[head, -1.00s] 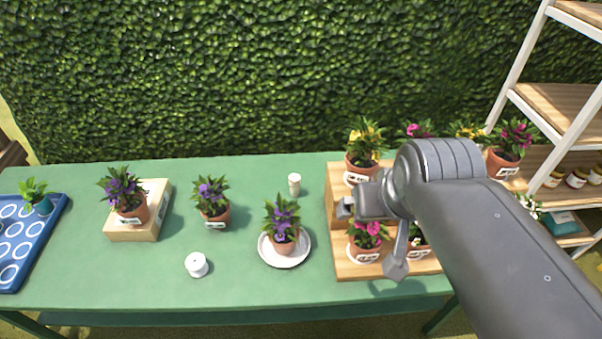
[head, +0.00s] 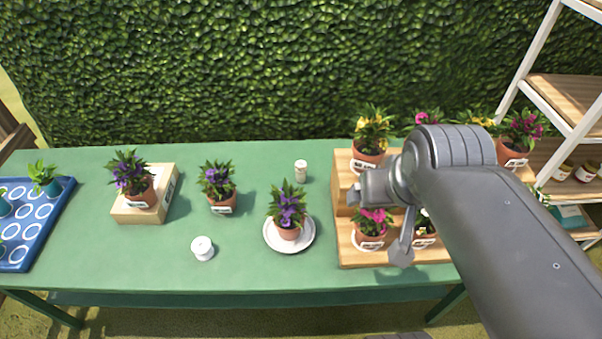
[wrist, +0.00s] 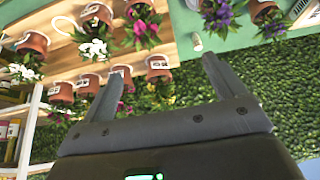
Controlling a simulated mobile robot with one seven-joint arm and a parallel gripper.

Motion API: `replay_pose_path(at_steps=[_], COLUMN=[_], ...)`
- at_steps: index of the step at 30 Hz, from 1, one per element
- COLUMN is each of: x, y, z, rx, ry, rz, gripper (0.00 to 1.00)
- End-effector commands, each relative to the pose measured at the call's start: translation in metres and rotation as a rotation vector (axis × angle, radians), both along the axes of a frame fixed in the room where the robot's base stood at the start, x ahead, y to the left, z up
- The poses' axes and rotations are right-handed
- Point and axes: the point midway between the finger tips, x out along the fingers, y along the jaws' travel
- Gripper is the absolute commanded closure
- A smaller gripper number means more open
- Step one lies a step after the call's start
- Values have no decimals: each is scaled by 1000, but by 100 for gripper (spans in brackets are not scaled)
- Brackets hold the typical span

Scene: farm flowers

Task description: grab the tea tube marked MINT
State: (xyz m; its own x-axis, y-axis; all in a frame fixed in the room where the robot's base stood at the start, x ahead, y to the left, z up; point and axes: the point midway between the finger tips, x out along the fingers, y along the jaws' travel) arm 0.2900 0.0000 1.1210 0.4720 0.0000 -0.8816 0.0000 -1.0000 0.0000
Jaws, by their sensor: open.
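I cannot pick out a tube marked MINT; no label is readable in either view. A small white cylinder (head: 300,171) stands upright on the green table in the head view, left of the wooden stand. My gripper (wrist: 163,65) is open in the wrist view, its two fingers apart with nothing between them. In the head view my gripper (head: 379,222) is over the stand with potted flowers, and my arm hides part of that stand.
The green table (head: 120,255) holds potted flowers, a plate (head: 272,243), a white spool-like item (head: 202,248), a wooden box (head: 168,190) and a blue tray (head: 60,200). The wooden stand (head: 345,258) is at right. A shelf unit (head: 565,95) with jars (head: 586,172) stands beyond it.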

Motion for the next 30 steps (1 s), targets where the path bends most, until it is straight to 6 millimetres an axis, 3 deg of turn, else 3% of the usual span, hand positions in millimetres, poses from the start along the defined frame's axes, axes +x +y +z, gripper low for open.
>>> replay_pose_path(at_steps=[10,19,24,30], x=[0,1,1,32], y=[0,0,0,-14], z=[0,8,57,43], rx=[0,0,0,-242], ry=[0,-3,-7,138], rz=[0,0,0,223], gripper=[40,40,40,40])
